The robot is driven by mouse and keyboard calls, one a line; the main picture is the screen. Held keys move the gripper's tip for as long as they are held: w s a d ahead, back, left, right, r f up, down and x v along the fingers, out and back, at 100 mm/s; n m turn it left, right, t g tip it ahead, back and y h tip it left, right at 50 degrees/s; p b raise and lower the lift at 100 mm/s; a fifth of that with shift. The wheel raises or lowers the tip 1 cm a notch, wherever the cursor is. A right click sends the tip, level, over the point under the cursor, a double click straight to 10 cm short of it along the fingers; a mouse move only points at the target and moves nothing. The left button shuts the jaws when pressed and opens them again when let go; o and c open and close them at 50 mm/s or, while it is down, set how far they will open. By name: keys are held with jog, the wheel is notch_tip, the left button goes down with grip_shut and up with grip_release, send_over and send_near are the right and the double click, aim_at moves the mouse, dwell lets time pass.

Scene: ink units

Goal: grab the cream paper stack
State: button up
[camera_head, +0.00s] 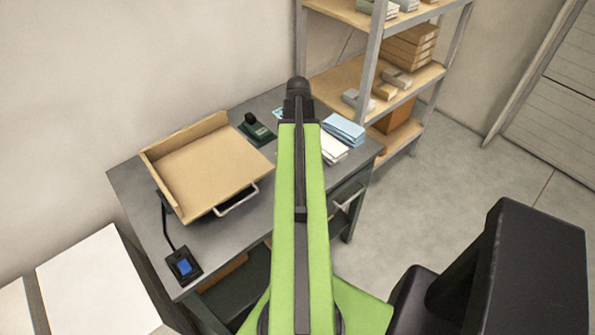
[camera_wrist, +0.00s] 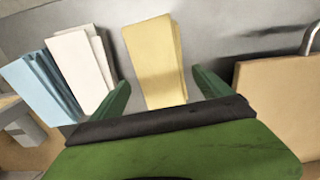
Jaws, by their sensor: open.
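The cream paper stack (camera_wrist: 153,58) lies on the grey desk in the wrist view, at top centre, slightly tilted. My gripper (camera_wrist: 160,78) is open, with one green finger to the left of the stack and one to the right. The near end of the stack shows between the fingers, and neither finger visibly touches it. I cannot tell how high the fingers are above the desk. In the head view my green arm reaches over the desk and hides the cream stack and the gripper.
A white paper stack (camera_wrist: 80,58) and a blue one (camera_wrist: 40,85) lie left of the cream stack. A tan tray (camera_head: 205,165) stands on the desk (camera_head: 135,200), with a dark green device (camera_head: 258,131) behind it. Shelving (camera_head: 370,70) stands beyond the desk.

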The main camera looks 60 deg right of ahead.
notch_tip(320, 180, down, 5)
jog(key=b, duration=0.5)
jog(key=shift+f, duration=0.2)
jog(key=shift+r, duration=0.2)
jog(key=shift+c, duration=0.4)
grip_shut()
jog(key=shift+r, duration=0.1)
